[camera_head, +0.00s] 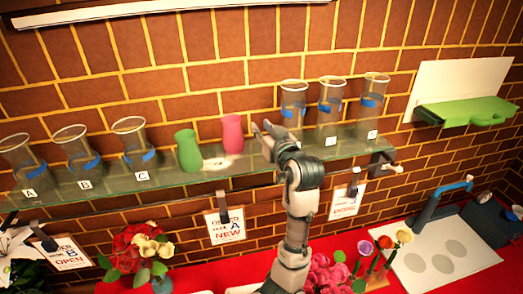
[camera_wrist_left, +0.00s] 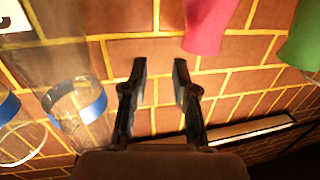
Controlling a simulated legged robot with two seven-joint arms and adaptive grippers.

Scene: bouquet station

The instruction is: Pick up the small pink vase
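The small pink vase (camera_head: 232,134) stands upright on the glass shelf, just right of a green vase (camera_head: 188,151). My left gripper (camera_head: 262,129) is at shelf height, just right of the pink vase and apart from it. In the left wrist view the fingers (camera_wrist_left: 159,64) are spread with only brick wall seen between them. The pink vase (camera_wrist_left: 208,22) shows there at the top, right of the fingers and partly cut off by the frame. My right gripper is not in view.
Clear glass vases with blue bands stand right of my gripper (camera_head: 293,104) and at the shelf's left end (camera_head: 135,147). The glass shelf (camera_head: 225,165) runs along the brick wall. Order cards (camera_head: 225,231) hang below it.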

